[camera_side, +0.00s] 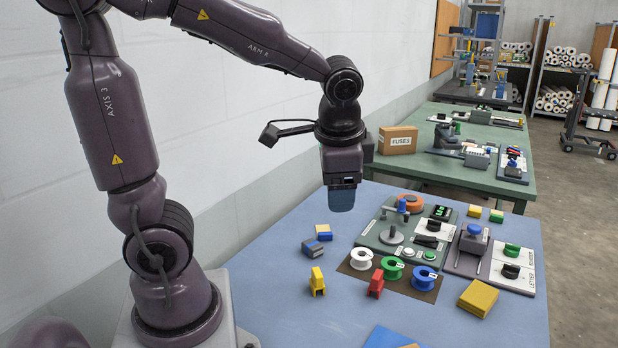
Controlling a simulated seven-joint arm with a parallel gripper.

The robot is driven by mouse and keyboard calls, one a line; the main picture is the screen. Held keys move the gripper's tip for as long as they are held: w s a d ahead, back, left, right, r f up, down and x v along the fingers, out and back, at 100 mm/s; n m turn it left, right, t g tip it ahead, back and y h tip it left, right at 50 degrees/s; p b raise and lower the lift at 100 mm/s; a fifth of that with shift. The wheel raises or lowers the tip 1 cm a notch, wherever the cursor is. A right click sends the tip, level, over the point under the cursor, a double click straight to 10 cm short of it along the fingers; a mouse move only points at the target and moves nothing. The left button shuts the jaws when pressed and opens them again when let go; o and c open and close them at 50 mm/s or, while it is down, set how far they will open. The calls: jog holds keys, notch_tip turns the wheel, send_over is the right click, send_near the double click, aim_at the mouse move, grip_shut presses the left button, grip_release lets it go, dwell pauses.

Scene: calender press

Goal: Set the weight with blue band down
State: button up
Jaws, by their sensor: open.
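My gripper (341,208) hangs pointing down above the blue table (270,270), open, with nothing seen in it. I cannot pick out a weight with a blue band for certain. A small blue upright piece (402,206) stands at an orange round part (411,202) on the grey-green panel (372,238), right of my gripper. A grey disc with a dark post (393,236) is nearer on the same panel.
White, green and blue spools (391,268) stand on a dark mat. Yellow (317,281) and red (376,283) pieces are in front. A second panel (496,258) with knobs and a yellow block (478,298) are at the right. The table's left front is clear.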

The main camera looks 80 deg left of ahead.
jog(key=s+d+r+n+t+h, duration=0.2)
jog(key=s+d+r+t+h, duration=0.1)
jog(key=s+d, duration=0.3)
jog(key=shift+s+r+t, duration=0.15)
jog(key=shift+r+t, duration=0.4)
jog(key=shift+t, duration=0.05)
